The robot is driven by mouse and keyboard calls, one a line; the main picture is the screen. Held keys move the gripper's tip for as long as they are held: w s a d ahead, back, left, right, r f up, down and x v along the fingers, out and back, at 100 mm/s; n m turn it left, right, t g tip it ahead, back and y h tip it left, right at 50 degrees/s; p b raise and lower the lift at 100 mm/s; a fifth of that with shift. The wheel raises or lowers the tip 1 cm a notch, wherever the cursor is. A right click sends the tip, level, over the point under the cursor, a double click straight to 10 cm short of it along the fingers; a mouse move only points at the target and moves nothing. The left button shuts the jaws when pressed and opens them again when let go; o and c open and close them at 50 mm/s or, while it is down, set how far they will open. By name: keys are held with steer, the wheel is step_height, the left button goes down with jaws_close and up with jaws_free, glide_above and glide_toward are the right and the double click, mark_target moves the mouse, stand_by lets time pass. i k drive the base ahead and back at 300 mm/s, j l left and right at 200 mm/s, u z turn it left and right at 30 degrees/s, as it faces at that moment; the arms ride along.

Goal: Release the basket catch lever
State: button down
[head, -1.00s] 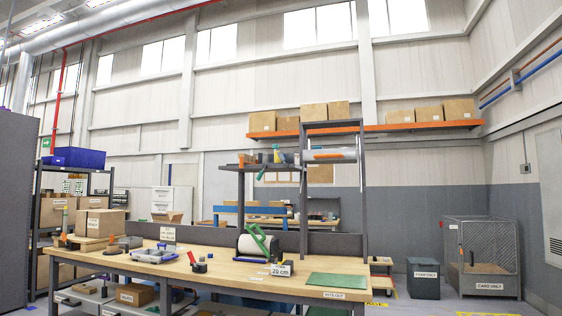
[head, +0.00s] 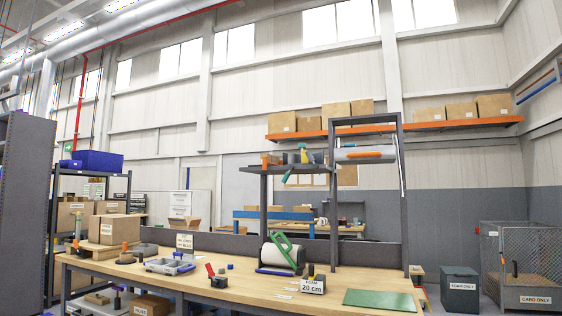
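A grey wire-mesh basket (head: 536,283) stands on the floor at the far right, with a label reading CARD ONLY on its front. Its right side is cut off by the picture edge. A small orange piece (head: 502,241) shows upright near its front left post; it may be the catch lever, but it is too small to be sure. Brown material lies inside behind the mesh. My gripper is not in view.
A long wooden workbench (head: 235,286) fills the front, with a green mat (head: 380,299), a roll and tools on it. A dark bin (head: 460,287) labelled FOAM ONLY stands left of the basket. Shelving (head: 97,188) stands at the left.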

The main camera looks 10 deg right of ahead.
mark_target(309, 156)
steer(key=i+l+u, duration=0.15)
steer(key=i, duration=0.45)
steer(key=i+l+u, duration=0.15)
steer(key=i, duration=0.4)
steer(key=i+l+u, duration=0.1)
steer(key=i+l, duration=0.3)
steer(key=i, duration=0.15)
steer(key=i+l+u, duration=0.15)
steer(key=i+l, duration=0.15)
steer(key=i, duration=0.25)
steer(key=i+l+u, duration=0.15)
steer(key=i+l, duration=0.25)
steer(key=i, duration=0.1)
